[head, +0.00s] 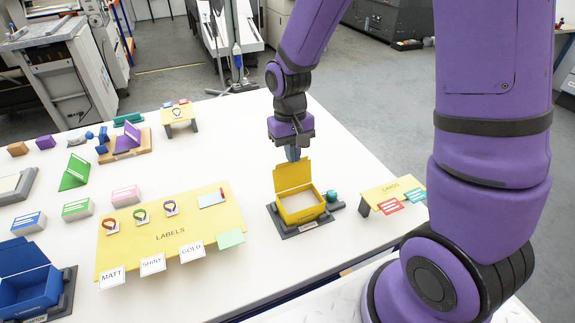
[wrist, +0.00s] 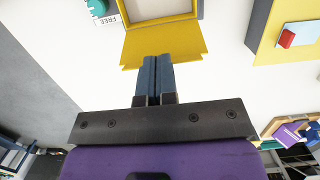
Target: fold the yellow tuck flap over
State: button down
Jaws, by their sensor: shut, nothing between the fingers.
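The small yellow box (head: 300,207) stands open on a dark grey base (head: 287,229) near the right part of the table. Its yellow flap (head: 291,175) stands up along the far side, and the box's inside looks pale. In the wrist view the flap (wrist: 185,43) spreads out from the box rim (wrist: 160,16). My gripper (head: 293,157) is shut and empty, pointing down at the flap's top edge from the far side. In the wrist view its fingertips (wrist: 156,60) overlap the flap's outer edge; I cannot tell whether they touch it.
A teal knob (head: 332,196) sits right of the box, and a yellow cards stand (head: 388,190) lies further right. The yellow labels board (head: 150,240) is to the left. A blue open box (head: 22,290) is at the near left. White table is bare around the base.

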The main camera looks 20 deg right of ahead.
jog(key=shift+s+f, duration=0.1)
jog(key=shift+f, duration=0.7)
dwell(1.3)
dwell(0.3)
jog(key=shift+r, duration=5)
jog(key=s+d+r+t, duration=0.3)
jog(key=s+r, duration=0.5)
jog(key=s, duration=0.1)
jog(key=s+d+r+t, duration=0.4)
jog(key=s+r, duration=0.4)
jog(key=shift+s+r, duration=0.2)
jog(key=shift+s, duration=0.2)
